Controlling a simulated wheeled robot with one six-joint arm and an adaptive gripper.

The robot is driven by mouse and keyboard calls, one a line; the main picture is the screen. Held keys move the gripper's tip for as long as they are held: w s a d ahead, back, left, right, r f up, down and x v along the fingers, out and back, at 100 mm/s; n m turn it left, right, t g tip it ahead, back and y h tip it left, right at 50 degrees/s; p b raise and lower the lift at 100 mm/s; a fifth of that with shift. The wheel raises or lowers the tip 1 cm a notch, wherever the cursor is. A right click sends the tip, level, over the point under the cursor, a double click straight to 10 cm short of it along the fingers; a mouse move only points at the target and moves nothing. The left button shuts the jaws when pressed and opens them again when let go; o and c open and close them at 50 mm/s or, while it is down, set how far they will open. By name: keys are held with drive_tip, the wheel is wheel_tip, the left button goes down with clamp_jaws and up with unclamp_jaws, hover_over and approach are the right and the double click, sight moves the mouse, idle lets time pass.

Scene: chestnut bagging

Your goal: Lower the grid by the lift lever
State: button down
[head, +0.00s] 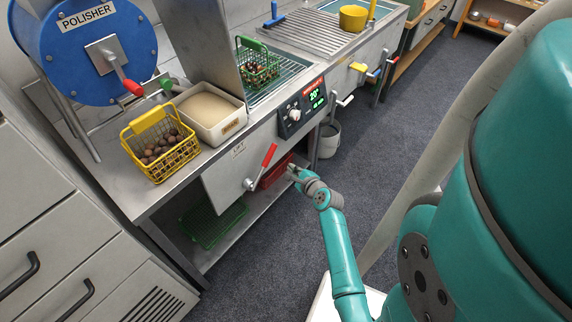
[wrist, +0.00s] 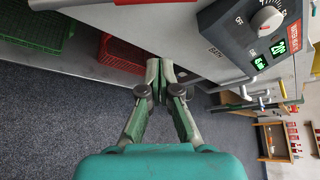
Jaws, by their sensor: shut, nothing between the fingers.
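The lift lever (head: 268,157) has a red grip and a metal pivot on the front panel marked LIFT. It slants up and to the right. Part of what looks like its red grip shows at the top edge of the wrist view (wrist: 155,2). The slatted grid (head: 280,73) lies in the counter bath, with a green wire basket (head: 258,65) of chestnuts on it. My gripper (head: 292,170) is in front of the panel, right of the lever and apart from it. In the wrist view my gripper (wrist: 160,76) is shut and empty.
A control box (head: 302,107) with a knob and green display juts out right of the lever. A yellow basket (head: 160,145) of chestnuts and a white tub (head: 208,112) stand on the counter. Red (wrist: 122,53) and green (head: 212,222) crates sit on the shelf below. The floor in front is clear.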

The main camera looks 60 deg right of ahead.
drive_tip(key=w+d, duration=0.2)
drive_tip(key=w, duration=0.6)
drive_tip(key=shift+d+f, duration=0.15)
drive_tip(key=shift+d, duration=0.05)
drive_tip(key=shift+w, duration=0.1)
idle(0.6)
